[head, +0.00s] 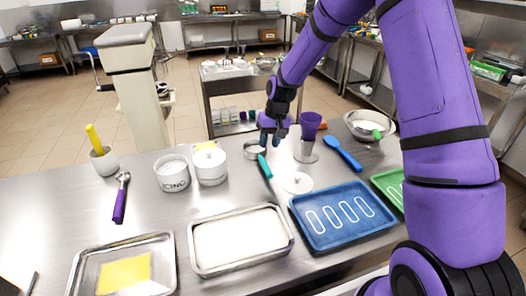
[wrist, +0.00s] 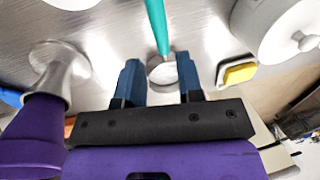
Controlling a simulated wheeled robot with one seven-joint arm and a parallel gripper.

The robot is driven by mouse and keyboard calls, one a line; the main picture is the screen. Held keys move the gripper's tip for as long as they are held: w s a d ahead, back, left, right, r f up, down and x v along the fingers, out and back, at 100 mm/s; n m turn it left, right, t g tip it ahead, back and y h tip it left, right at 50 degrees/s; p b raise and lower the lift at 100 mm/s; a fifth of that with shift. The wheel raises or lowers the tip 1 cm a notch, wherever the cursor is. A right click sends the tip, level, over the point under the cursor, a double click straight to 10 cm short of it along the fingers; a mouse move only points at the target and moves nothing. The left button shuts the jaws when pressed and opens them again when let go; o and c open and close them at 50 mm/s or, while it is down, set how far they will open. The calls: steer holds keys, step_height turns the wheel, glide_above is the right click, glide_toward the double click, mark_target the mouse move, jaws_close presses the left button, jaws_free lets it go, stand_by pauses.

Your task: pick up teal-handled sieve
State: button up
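The teal-handled sieve lies on the steel counter in the head view, its teal handle (head: 265,167) pointing toward the front and its round metal head (head: 252,152) at the back. In the wrist view the teal handle (wrist: 156,24) comes in from the top and the metal head (wrist: 162,71) shows between my fingers. My gripper (head: 270,140) is over the sieve's head end, pointing down. In the wrist view my gripper (wrist: 158,65) is open, with one blue finger on each side of the sieve head. Nothing is held. The exact gap in height cannot be told.
A lidded white pot (head: 211,169) is on the left.

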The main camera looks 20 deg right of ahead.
mark_target(264, 161)
steer(key=f, duration=0.2)
steer(key=a+f, duration=0.1)
steer(key=f, duration=0.1)
steer(key=shift+f, duration=0.35)
steer(key=shift+w+a+f, duration=0.1)
steer(key=shift+a+f, duration=0.05)
steer(key=shift+f, duration=0.7)
steer(key=shift+w+a+f, duration=0.1)
steer(key=shift+f, duration=0.7)
steer(key=shift+w+a+f, duration=0.1)
steer(key=shift+a+f, duration=0.05)
steer(key=shift+f, duration=0.7)
steer(key=shift+c, duration=0.4)
jaws_close()
